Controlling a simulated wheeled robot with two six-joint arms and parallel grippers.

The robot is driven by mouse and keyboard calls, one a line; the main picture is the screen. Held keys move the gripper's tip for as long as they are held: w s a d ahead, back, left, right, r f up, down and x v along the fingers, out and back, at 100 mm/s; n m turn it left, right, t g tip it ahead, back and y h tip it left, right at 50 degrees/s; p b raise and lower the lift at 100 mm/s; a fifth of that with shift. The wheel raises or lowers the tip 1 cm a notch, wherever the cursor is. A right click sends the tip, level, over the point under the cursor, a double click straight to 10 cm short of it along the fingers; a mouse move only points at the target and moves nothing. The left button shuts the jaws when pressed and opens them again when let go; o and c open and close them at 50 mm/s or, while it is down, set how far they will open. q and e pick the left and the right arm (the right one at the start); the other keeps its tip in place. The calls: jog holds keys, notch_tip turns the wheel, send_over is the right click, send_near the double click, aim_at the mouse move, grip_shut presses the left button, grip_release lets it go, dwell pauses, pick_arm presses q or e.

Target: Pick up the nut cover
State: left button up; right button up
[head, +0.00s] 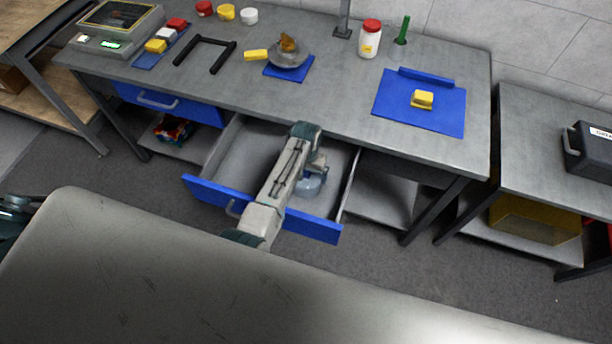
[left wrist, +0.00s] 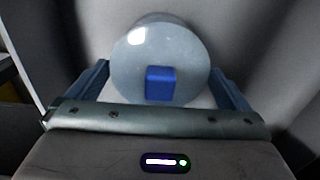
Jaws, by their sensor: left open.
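A round, translucent pale-blue piece, seemingly the nut cover (head: 310,186), sits inside the pulled-out drawer (head: 232,150). In the left wrist view the cover (left wrist: 160,55) is large and central, with a small blue square (left wrist: 160,83) showing on or through it. My left gripper (head: 314,172) reaches down into the drawer at the cover and partly hides it. In the left wrist view its blue fingers (left wrist: 162,85) are open, one on each side of the cover. I cannot tell whether they touch it. My right gripper is not in view.
The drawer's blue front (head: 205,190) and side walls surround the left gripper. The workbench (head: 340,115) above carries a blue mat (head: 390,105) with a yellow block, a red-lidded jar (head: 369,40) and a black frame (head: 205,53). A grey surface (head: 150,270) fills the foreground.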

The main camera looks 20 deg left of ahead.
pick_arm(q)
jog(key=c, duration=0.6)
